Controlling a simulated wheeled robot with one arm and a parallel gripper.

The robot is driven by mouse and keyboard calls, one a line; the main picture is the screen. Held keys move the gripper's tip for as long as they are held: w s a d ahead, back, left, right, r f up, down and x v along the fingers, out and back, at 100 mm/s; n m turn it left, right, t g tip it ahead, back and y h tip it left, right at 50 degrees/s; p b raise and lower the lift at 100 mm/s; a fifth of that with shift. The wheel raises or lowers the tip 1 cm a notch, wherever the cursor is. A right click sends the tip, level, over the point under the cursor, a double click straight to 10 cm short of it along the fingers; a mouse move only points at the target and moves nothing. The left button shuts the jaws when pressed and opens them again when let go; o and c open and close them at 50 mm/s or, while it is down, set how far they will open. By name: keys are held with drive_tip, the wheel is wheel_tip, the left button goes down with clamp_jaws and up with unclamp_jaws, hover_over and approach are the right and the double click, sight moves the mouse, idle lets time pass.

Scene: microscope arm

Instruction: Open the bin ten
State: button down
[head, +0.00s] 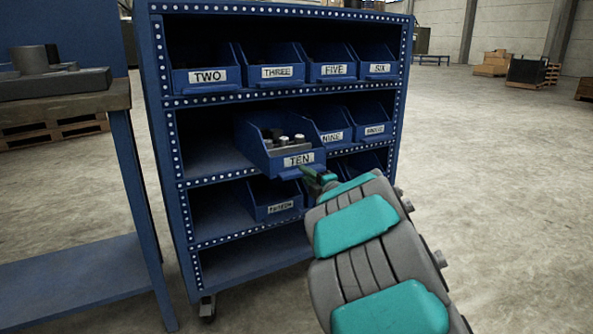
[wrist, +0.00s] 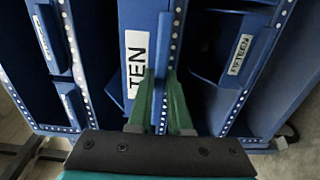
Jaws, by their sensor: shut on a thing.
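The blue bin labelled TEN (head: 275,163) is on the middle shelf of the blue rack. It sticks out past the shelf's front edge, farther forward than the bins beside it. Several grey cylindrical parts (head: 284,140) show inside it. My gripper (head: 318,177) is at the lower right of the bin's front, below the label. In the wrist view, the green fingers of my gripper (wrist: 161,76) are shut on the front lip of bin TEN (wrist: 165,30), next to its label. The exact contact is partly hidden by the fingers.
The rack (head: 163,100) holds other labelled bins: TWO (head: 185,80) above, NINE (head: 330,120) to the right, and a lower bin (head: 262,195) beneath. A workbench (head: 60,105) stands close on the left. Open floor (head: 500,170) lies to the right.

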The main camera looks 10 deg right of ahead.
drive_tip(key=shift+v, duration=1.6)
drive_tip(key=c, duration=0.8)
unclamp_jaws()
drive_tip(key=shift+c, duration=0.2)
drive_tip(key=shift+s, duration=0.15)
drive_tip(key=v, duration=0.7)
drive_tip(key=shift+s+p, duration=0.25)
drive_tip(key=shift+p, duration=0.2)
